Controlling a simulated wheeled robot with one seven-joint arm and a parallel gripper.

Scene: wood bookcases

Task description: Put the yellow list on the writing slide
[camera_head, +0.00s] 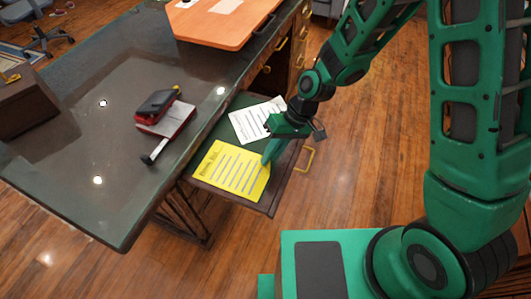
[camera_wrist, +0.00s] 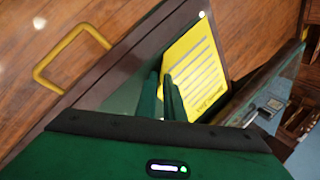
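The yellow list (camera_head: 232,171) lies flat on the pulled-out writing slide (camera_head: 266,203) at the desk's side, close to the slide's front edge. It also shows in the wrist view (camera_wrist: 197,68). My gripper (camera_head: 267,158) points down at the list's right edge in the head view. In the wrist view my two fingers (camera_wrist: 161,80) stand close together with a narrow gap, and one overlaps the list's edge. I cannot tell whether they touch or grip the paper. The fingers hide a small part of the list.
A white sheet (camera_head: 256,120) lies on the slide behind the yellow list. The slide has a yellow handle (camera_head: 304,159). A red and black stapler-like object (camera_head: 160,108) and a small hammer-like item (camera_head: 154,152) lie on the dark desktop (camera_head: 95,135). Wood floor is clear at right.

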